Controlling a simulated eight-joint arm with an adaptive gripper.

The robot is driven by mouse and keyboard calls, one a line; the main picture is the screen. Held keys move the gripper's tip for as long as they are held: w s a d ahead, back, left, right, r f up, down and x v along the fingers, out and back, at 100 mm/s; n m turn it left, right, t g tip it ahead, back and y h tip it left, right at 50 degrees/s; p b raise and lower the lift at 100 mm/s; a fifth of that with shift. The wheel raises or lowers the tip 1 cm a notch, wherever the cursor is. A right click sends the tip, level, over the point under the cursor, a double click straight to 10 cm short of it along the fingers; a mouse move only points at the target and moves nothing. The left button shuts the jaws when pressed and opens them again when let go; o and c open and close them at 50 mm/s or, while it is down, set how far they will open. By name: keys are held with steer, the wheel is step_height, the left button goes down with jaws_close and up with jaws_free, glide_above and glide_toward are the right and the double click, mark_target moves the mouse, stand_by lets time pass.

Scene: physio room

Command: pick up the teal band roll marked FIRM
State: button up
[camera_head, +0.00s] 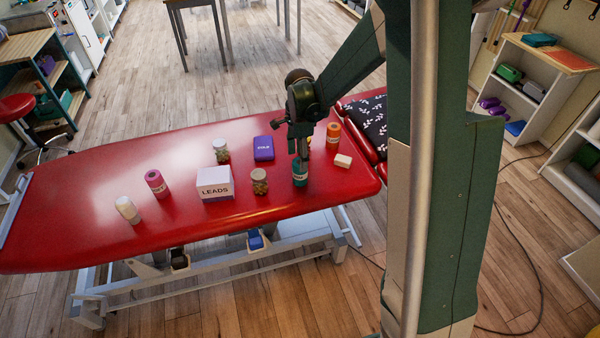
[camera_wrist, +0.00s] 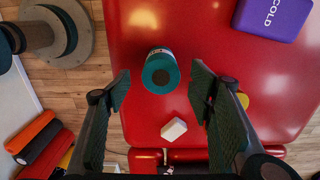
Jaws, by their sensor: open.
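The teal band roll (camera_head: 300,176) stands upright on the red treatment table, near its front edge; its white label is too small to read. My gripper (camera_head: 299,154) points down over the roll, partly covering its top in the head view. In the wrist view the teal roll (camera_wrist: 160,76) shows end-on with a dark hole, in the gap between the two open fingers of my gripper (camera_wrist: 160,88). Red table shows on both sides of the roll, and neither finger visibly touches it. How far the fingertips are above the roll is hard to tell.
Near the roll are a jar (camera_head: 259,182), a white block (camera_head: 342,161), an orange roll (camera_head: 333,136) and a purple COLD pack (camera_head: 263,148). Further left stand a LEADS box (camera_head: 215,186), another jar (camera_head: 221,152), a pink roll (camera_head: 156,184) and a cream roll (camera_head: 127,210). The table's left part (camera_head: 60,215) is clear.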

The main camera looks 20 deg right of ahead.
mark_target(300, 174)
steer(key=shift+f, duration=1.3)
steer(key=shift+f, duration=0.1)
steer(key=shift+f+b, duration=0.3)
steer(key=shift+f, duration=0.9)
steer(key=shift+f, duration=0.1)
steer(key=shift+w+d+f+b, duration=0.1)
steer(key=shift+f+b, duration=0.8)
steer(key=shift+f, duration=1.6)
steer(key=shift+c, duration=0.7)
steer(key=c, duration=1)
